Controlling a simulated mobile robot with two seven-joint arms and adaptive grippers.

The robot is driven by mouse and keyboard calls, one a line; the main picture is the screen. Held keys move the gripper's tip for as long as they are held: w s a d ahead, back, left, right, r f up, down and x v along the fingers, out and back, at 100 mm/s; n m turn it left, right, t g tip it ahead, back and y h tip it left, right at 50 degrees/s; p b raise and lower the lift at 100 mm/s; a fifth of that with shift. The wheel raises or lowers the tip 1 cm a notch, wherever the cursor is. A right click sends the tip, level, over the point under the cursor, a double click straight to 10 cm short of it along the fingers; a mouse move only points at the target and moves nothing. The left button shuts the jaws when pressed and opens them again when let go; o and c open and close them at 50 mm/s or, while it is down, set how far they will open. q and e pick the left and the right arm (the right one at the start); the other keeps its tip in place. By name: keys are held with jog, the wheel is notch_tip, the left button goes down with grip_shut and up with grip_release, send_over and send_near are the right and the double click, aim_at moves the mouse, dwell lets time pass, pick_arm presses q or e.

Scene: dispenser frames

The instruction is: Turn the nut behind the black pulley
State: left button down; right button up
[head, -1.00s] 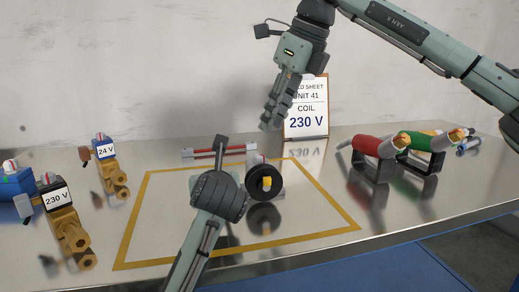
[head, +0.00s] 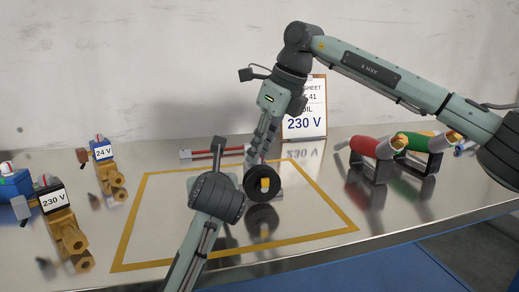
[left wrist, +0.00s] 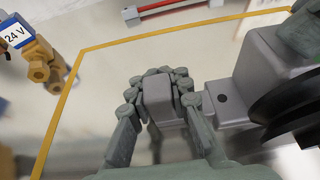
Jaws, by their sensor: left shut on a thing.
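The black pulley (head: 250,192) stands upright in the middle of the marked area, with a brass-coloured piece at its centre. In the left wrist view the pulley (left wrist: 290,108) is at the right edge, beside a grey housing (left wrist: 238,85). No nut can be made out behind the pulley. My left gripper (left wrist: 158,92) is shut on a grey block (left wrist: 157,97) beside the housing; in the head view my left wrist hides this grip. My right gripper (head: 256,155) points down just above and behind the pulley; I cannot tell whether its fingers touch anything.
A yellow outline (head: 318,236) marks the steel table. Brass-bodied valves labelled 24 V (head: 104,152) and 230 V (head: 55,199) stand at left. A red bar (head: 205,153) lies behind. A 230 V sheet (head: 306,124) stands at back. Red (head: 372,147) and green (head: 425,141) tools rest at right.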

grip_shut()
jog(key=m, duration=0.2)
jog(key=m+t+h, duration=0.1)
jog(key=m, duration=0.2)
jog(key=shift+s+a+r+m+t, duration=0.1)
jog(key=shift+a+m+t, duration=0.05)
jog(key=shift+m+t, duration=0.15)
jog(key=m+h, duration=0.1)
jog(key=m, duration=0.1)
jog(key=m+h, duration=0.1)
jog(key=m, duration=0.2)
jog(key=shift+a+t, duration=0.15)
jog(key=shift+t, duration=0.15)
jog(key=shift+m+h, duration=0.3)
jog(key=shift+m, duration=0.1)
jog(key=o, duration=0.5)
grip_release()
